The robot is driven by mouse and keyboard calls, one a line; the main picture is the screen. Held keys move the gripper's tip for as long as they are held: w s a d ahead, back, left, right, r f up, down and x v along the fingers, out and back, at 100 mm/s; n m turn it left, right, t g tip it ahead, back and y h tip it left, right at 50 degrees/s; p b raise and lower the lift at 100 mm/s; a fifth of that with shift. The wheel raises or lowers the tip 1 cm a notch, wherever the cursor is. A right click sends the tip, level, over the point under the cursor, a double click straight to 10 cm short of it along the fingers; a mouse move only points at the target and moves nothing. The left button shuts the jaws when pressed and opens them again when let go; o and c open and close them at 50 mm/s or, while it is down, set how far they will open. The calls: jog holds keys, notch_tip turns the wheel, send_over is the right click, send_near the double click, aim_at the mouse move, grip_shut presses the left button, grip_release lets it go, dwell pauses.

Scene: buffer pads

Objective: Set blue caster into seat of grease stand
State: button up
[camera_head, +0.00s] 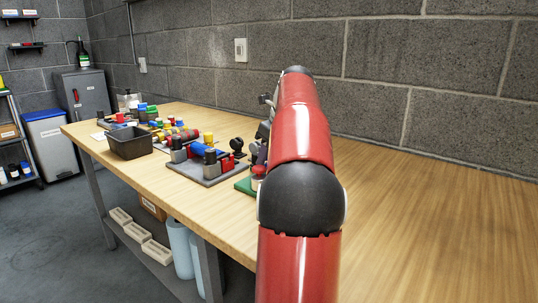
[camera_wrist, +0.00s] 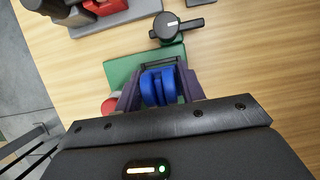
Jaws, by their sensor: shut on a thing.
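The blue caster (camera_wrist: 158,88) sits between the two dark fingers of my gripper (camera_wrist: 160,90) in the wrist view, and the gripper is shut on it. The caster is over or on a green base (camera_wrist: 122,70); I cannot tell whether it touches. A red round part (camera_wrist: 108,106) shows beside the left finger. I cannot tell for sure which fixture is the grease stand, and no seat shows clearly. In the head view my red arm hides the caster and most of the gripper; part of the green base (camera_head: 243,185) shows left of the arm.
A grey fixture (camera_head: 208,171) with a blue roller and red parts stands to the left. A dark bin (camera_head: 130,144) and several coloured parts are farther left. The table's right side is clear.

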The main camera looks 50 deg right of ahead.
jog(key=shift+f+b, duration=0.7)
jog(key=shift+f, duration=0.4)
dwell(0.4)
jog(key=o, duration=1.1)
jog(key=p+v, duration=0.2)
jog(key=v, duration=0.6)
jog(key=shift+w+f, duration=0.1)
jog(key=a+f+n, duration=0.1)
jog(key=a+n, duration=0.4)
jog(key=a, duration=0.2)
jog(key=a+f+n, duration=0.1)
jog(key=a+n, duration=0.4)
jog(key=a, duration=0.2)
jog(key=s+a+f+n, duration=0.1)
jog(key=a+n, duration=0.3)
jog(key=a, duration=0.4)
jog(key=shift+f+n, duration=0.2)
jog(key=shift+n, duration=0.2)
jog(key=s+a+f+n, duration=0.4)
jog(key=a+f+n, duration=0.1)
jog(key=n, duration=0.1)
jog(key=s+a+f+n, duration=0.5)
jog(key=n, duration=0.2)
jog(key=s+a+f+n+t, duration=0.1)
jog(key=s+a+f+n, duration=0.3)
jog(key=n, duration=0.3)
jog(key=shift+s+a+f, duration=0.25)
jog(key=shift+a+f, duration=0.5)
jog(key=shift+a, duration=0.05)
